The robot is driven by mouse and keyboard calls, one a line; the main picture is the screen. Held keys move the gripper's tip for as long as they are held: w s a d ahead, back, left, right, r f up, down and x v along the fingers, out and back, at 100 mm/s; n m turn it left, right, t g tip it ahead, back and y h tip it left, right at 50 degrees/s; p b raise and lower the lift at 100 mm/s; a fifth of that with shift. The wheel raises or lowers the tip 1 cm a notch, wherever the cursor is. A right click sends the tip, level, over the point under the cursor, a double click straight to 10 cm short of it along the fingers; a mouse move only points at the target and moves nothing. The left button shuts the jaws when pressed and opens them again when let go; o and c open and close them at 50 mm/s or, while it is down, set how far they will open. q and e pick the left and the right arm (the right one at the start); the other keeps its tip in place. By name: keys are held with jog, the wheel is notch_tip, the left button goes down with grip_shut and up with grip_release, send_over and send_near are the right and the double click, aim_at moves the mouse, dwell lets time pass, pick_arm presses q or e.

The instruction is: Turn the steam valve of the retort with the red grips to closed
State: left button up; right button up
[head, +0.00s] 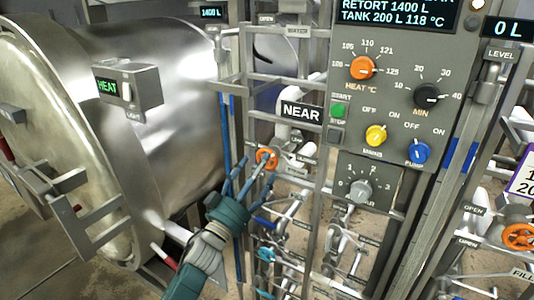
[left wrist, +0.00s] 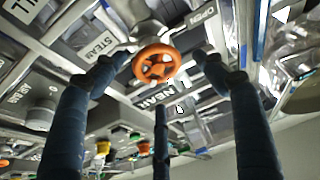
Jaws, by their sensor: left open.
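A small orange handwheel (head: 266,157) sits on a pipe in front of the panel frame, below the NEAR sign (head: 301,113). In the left wrist view the orange handwheel (left wrist: 156,65) lies between STEAM and OPEN labels. My left gripper (head: 256,176) is open, its blue fingers spread around the wheel. The wrist view shows my left gripper (left wrist: 160,75) with a finger on each side and one below; contact cannot be told. The large steel retort (head: 150,110) stands at left; red grips (head: 76,208) show near its door. My right gripper is out of view.
The control panel (head: 398,80) with coloured knobs stands behind and right of the wheel. Grey frame bars and pipes crowd around the gripper. A HEAT box (head: 130,88) projects from the retort. Another orange handwheel (head: 519,237) is at far right by a FILL label.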

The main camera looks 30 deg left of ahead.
aim_at(267, 169)
pick_arm(q)
jog(key=p+x, duration=0.1)
jog(key=x, duration=0.3)
jog(key=shift+w, duration=0.4)
jog(key=shift+r, duration=0.1)
jog(key=c, duration=1.1)
jog(key=shift+c, duration=0.4)
jog(key=shift+r, duration=0.1)
